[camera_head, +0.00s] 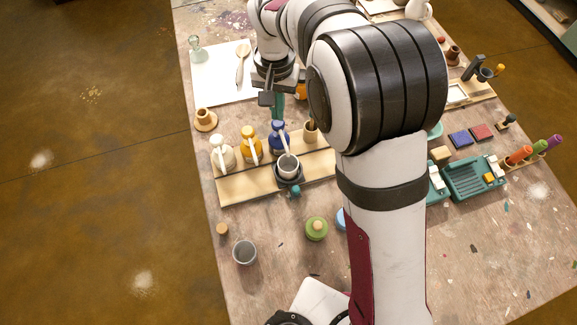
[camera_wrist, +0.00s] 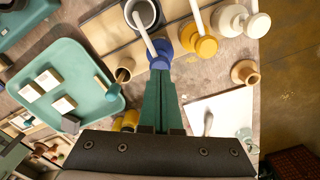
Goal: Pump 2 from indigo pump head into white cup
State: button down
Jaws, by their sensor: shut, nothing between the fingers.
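The indigo pump bottle (camera_head: 280,140) stands on the wooden rack, its pale spout pointing toward the front. In the wrist view the indigo pump head (camera_wrist: 160,62) is just beyond my fingertips. A whitish cup (camera_head: 288,167) sits in a dark holder below the spout end; it also shows at the top of the wrist view (camera_wrist: 155,14). My gripper (camera_head: 277,117) is behind and above the indigo pump, its teal fingers pointing down. In the wrist view the fingers (camera_wrist: 160,78) are shut together and empty. I cannot tell whether the tips touch the pump head.
A yellow pump (camera_head: 250,145) and a white pump (camera_head: 224,156) stand left of the indigo one on the wooden rack (camera_head: 240,188). A small wooden pot (camera_head: 310,132) stands at its right. A grey cup (camera_head: 245,252) and a green jar (camera_head: 316,229) stand in front.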

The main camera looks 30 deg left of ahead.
dwell(0.6)
jog(key=shift+f, duration=1.5)
jog(key=shift+r, duration=1.5)
jog(key=shift+f, duration=0.1)
jog(key=shift+f, duration=1.4)
jog(key=shift+r, duration=1.5)
